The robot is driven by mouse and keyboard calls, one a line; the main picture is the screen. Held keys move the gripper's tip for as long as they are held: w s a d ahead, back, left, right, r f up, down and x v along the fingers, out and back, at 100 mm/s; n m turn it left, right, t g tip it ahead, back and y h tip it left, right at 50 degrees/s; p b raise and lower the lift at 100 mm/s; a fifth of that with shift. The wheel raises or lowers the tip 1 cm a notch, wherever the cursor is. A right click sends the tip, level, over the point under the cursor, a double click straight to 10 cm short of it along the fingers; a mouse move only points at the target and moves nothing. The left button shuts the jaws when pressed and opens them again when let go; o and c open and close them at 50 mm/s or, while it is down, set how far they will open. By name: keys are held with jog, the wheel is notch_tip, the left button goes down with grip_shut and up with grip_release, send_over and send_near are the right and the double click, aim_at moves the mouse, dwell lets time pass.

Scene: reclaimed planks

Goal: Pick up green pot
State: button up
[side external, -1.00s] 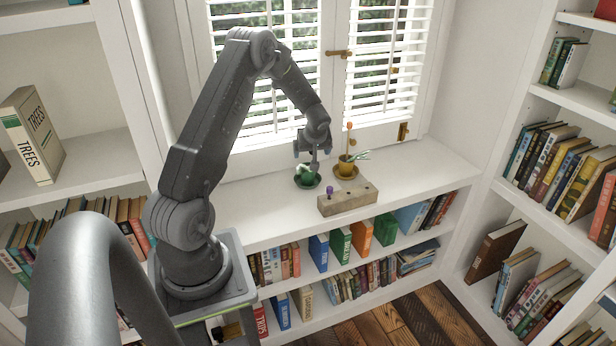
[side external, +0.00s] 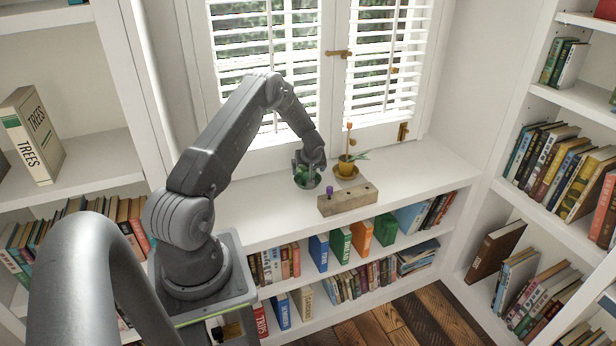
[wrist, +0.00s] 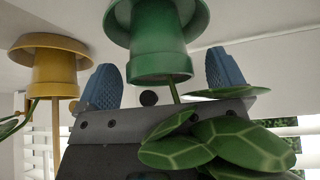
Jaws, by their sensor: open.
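The green pot (wrist: 155,40) hangs upside down in the wrist view, top centre, with its saucer at the upper edge. Its leafy plant (wrist: 228,145) spreads below on the right, overlapping my gripper body. My gripper (wrist: 164,68) is open, with one blue finger on each side of the pot's rim, and a gap shows on both sides. In the side external view my gripper (side external: 307,174) is down over the green pot (side external: 308,183), which is mostly hidden behind it on the white shelf top.
A yellow pot (side external: 346,168) with a plant stands on a saucer close to the right; it also shows at left in the wrist view (wrist: 55,68). A wooden block (side external: 347,199) with a purple item (side external: 326,191) lies in front. The window is behind. The shelf top (side external: 430,165) is clear at right.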

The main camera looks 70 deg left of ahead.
jog(key=c, duration=1.3)
jog(key=shift+o, duration=0.2)
jog(key=shift+r, duration=0.55)
jog(key=r, duration=0.2)
jog(key=s+r, duration=0.1)
jog(key=shift+a+r, duration=0.2)
jog(key=shift+r, duration=0.2)
jog(key=s+a+r, duration=0.2)
jog(key=s+r, duration=0.7)
jog(key=s, duration=0.1)
jog(key=shift+s, duration=0.2)
jog(key=shift+a+r, duration=0.1)
jog(key=w+f, duration=0.3)
jog(key=w+d+f+n, duration=0.1)
jog(key=w+f, duration=0.2)
jog(key=w, duration=0.1)
jog(key=w+d+f+n+g, duration=0.1)
jog(key=w+f, duration=0.3)
jog(key=shift+w+d, duration=0.15)
jog(key=shift+w+f, duration=0.1)
jog(key=shift+f, duration=1.6)
